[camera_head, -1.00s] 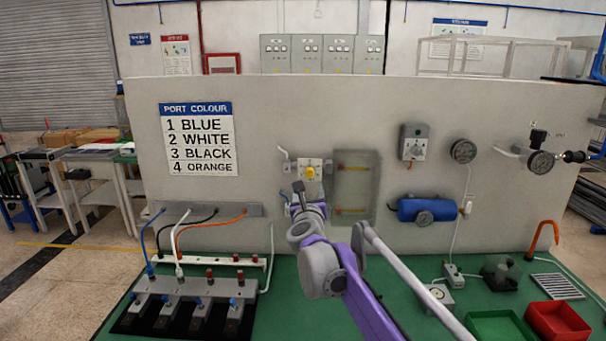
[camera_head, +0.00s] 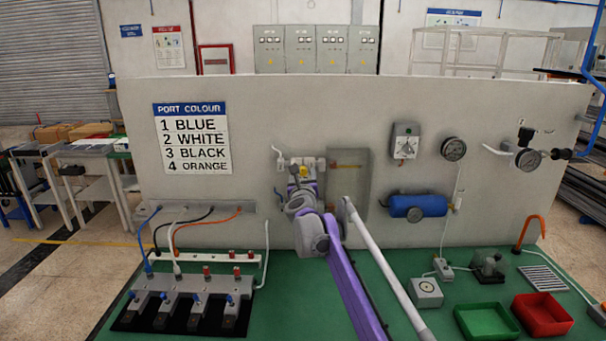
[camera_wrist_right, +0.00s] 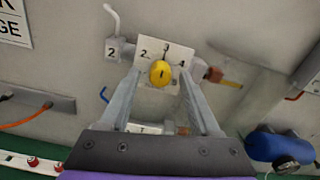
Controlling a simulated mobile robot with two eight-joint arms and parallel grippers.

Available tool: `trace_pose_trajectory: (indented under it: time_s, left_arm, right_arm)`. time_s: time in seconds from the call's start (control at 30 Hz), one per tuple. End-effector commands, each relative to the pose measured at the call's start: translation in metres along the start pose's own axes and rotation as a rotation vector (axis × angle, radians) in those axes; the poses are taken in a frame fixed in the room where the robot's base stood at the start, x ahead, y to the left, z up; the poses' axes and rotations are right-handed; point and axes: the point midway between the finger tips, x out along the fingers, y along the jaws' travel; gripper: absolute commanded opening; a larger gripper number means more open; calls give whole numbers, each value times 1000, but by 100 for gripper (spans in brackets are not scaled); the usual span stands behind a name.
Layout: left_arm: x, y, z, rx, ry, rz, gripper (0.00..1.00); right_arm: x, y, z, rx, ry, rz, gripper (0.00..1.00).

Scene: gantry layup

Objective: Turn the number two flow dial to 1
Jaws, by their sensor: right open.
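The yellow flow dial (camera_head: 304,171) sits on a white plate on the upright grey panel, partly covered by my right gripper in the head view. In the right wrist view the yellow dial (camera_wrist_right: 162,73) is clear, with 2, 3 and 4 printed around it on the white plate (camera_wrist_right: 150,50). My right gripper (camera_wrist_right: 162,70) is open, with one finger on each side of the dial; contact cannot be told. My left gripper is out of view.
A clear-fronted box (camera_head: 348,173) is right of the dial. A blue cylinder (camera_head: 417,206) and a grey gauge box (camera_head: 405,141) are further right. The port colour sign (camera_head: 192,138) hangs left. Cables and a valve block (camera_head: 187,302) stand lower left.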

Motion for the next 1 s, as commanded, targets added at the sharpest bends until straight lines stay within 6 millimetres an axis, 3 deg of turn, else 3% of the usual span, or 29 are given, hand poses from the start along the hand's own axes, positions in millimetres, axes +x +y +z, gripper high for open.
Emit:
trace_pose_trajectory:
  time_s: [0.27,0.6,1.0]
  left_arm:
    - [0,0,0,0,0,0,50]
    - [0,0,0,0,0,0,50]
    - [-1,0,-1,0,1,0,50]
  right_arm:
    - [1,0,-1,0,0,0,61]
    - [0,0,-1,0,0,0,0]
    - [0,0,0,-29,0,0,0]
